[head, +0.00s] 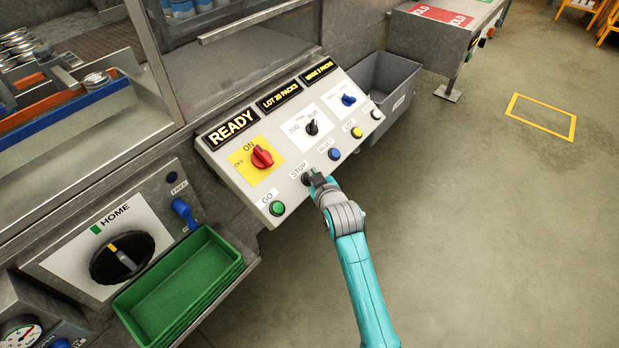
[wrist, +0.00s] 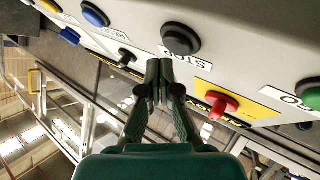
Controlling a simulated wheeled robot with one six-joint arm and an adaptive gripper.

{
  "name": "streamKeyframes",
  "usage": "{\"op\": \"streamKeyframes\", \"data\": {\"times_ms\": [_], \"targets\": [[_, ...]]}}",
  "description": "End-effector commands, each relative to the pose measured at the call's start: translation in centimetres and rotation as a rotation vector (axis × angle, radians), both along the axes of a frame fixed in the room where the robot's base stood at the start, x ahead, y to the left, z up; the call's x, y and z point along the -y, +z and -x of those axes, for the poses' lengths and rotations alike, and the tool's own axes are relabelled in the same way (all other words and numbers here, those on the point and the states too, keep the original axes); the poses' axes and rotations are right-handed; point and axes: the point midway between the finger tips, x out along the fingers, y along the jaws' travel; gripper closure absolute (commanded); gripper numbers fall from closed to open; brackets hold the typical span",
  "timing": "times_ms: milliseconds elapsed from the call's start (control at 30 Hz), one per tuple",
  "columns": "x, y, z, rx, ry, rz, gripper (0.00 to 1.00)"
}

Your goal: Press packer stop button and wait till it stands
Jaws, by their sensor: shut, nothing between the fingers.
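The packer's control panel (head: 262,200) is a sloped grey box with a row of buttons on its front edge. The black stop button (wrist: 181,39) shows clearly in the wrist view, next to its STOP label (wrist: 190,61). In the head view the STOP label (head: 299,171) shows, while my gripper covers much of the button. My gripper (head: 314,178) is shut and empty, its fingertips close to the stop button. In the wrist view the fingertips (wrist: 160,68) appear just beside the button; I cannot tell whether they touch. The panel display reads READY (head: 231,128).
The green GO button (head: 278,208) is left of STOP; blue (head: 335,154) and yellow (head: 356,132) buttons are right. A red switch (head: 262,157) stands at ON. A grey bin (head: 385,85) is behind the panel, green trays (head: 185,280) front left.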

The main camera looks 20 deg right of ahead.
Motion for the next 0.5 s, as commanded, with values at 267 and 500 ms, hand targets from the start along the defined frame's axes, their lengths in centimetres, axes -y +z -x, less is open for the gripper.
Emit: {"op": "streamKeyframes", "data": {"times_ms": [267, 500], "targets": [[0.5, 1.4, 0.6, 0.001, -0.001, 0.0, 1.0], [1.1, 3.1, 1.4, 0.0, -0.001, -0.001, 1.0]]}}
